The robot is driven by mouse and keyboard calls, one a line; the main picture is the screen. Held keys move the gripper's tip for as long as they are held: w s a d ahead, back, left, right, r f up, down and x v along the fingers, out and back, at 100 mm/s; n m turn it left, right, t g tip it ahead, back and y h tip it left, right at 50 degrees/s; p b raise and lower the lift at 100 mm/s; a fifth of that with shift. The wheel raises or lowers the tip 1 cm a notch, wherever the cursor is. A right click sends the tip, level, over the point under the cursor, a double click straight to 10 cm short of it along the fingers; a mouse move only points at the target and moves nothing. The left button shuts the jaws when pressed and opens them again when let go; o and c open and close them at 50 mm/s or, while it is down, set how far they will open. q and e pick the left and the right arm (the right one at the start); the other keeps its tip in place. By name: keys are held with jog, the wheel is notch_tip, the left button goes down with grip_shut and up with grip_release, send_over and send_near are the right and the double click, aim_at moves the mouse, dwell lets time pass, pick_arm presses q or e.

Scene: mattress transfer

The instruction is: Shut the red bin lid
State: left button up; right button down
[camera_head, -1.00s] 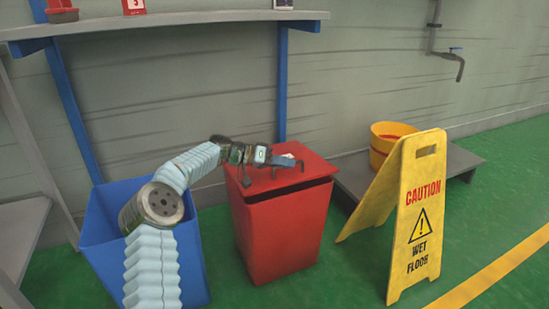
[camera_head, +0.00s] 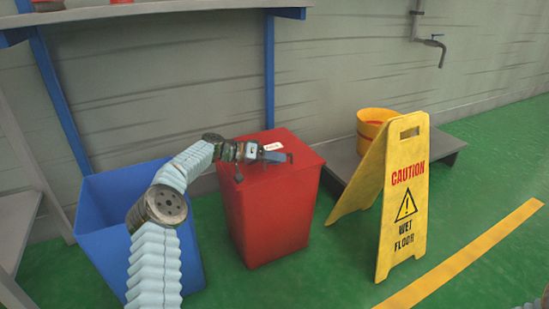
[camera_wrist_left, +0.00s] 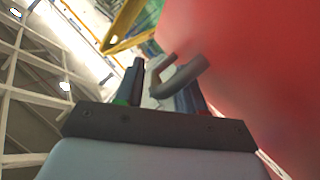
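The red bin (camera_head: 268,215) stands on the green floor in the middle of the head view. Its red lid (camera_head: 300,152) lies flat across the top, and I see no clear gap along the front edge. A small white label lies on the lid. My left gripper (camera_head: 284,157) is over the lid, at or very near its surface; contact is not clear. In the left wrist view its fingers (camera_wrist_left: 162,85) stand apart, with a grey hooked piece beside them. A blurred red surface (camera_wrist_left: 255,60) fills the right of that view.
An open blue bin (camera_head: 100,240) stands left of the red bin, behind my left arm. A yellow wet-floor sign (camera_head: 403,200) stands to the right, with a yellow bucket (camera_head: 378,117) on a low grey platform (camera_head: 440,147) behind. A shelf (camera_head: 150,10) runs along the wall.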

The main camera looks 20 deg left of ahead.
pick_arm(q)
jog(key=shift+r, duration=0.15)
jog(key=shift+s+a+r, duration=0.15)
jog(key=shift+a, duration=0.15)
jog(key=p+v, duration=0.1)
jog(key=v, duration=1.1)
jog(key=shift+s+a+p, duration=0.3)
jog(key=shift+s+a, duration=0.1)
